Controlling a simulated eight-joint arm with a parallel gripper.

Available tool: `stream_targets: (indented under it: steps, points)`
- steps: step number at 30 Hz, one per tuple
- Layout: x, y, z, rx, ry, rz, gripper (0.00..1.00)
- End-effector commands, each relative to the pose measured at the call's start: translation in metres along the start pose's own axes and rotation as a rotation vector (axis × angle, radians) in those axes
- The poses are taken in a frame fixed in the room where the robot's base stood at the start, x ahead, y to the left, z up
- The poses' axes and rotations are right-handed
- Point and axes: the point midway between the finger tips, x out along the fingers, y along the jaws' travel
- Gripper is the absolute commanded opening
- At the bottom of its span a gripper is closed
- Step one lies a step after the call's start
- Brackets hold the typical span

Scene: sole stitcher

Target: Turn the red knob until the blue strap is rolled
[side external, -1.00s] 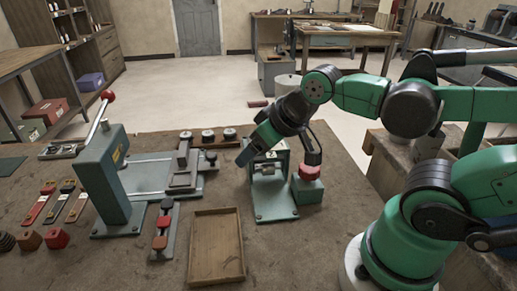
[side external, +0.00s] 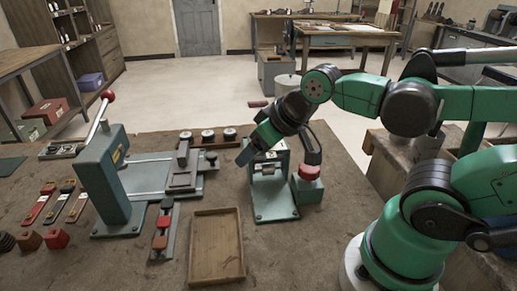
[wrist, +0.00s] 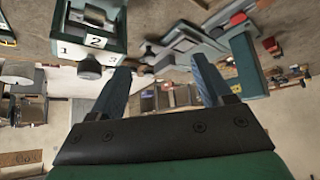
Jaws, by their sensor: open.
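A red knob or cap (side external: 308,172) sits on a small green block at the right of a green stand (side external: 275,208). A dark curved arm (side external: 313,147) hangs just above the red piece; I cannot tell whether they touch. My gripper (side external: 245,157) is over the stand's left side, apart from the red piece. In the wrist view its two blue-grey fingers (wrist: 161,72) are spread with nothing between them. I cannot make out the blue strap; the gripper partly covers the top of the stand.
A press with a red-ball lever (side external: 103,175) stands at the left. A box marked with numbers and bearing a dark knob (wrist: 90,68) shows in the wrist view.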

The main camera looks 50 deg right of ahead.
Motion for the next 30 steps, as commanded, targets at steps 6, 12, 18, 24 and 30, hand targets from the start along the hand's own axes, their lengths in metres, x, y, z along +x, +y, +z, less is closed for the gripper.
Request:
stream_targets:
  steps: [6,12,18,24,30]
  points:
    - [0.0,0.0,0.0,-0.005,-0.002,0.001,0.89]
    - [0.003,0.013,0.011,-0.305,-0.111,0.049,0.9]
    - [0.003,0.044,0.036,-0.959,-0.417,0.048,0.9]
    - [-0.005,0.069,0.055,-1.439,-0.689,-0.09,0.9]
    - [-0.009,0.078,0.062,-1.609,-0.79,-0.182,0.9]
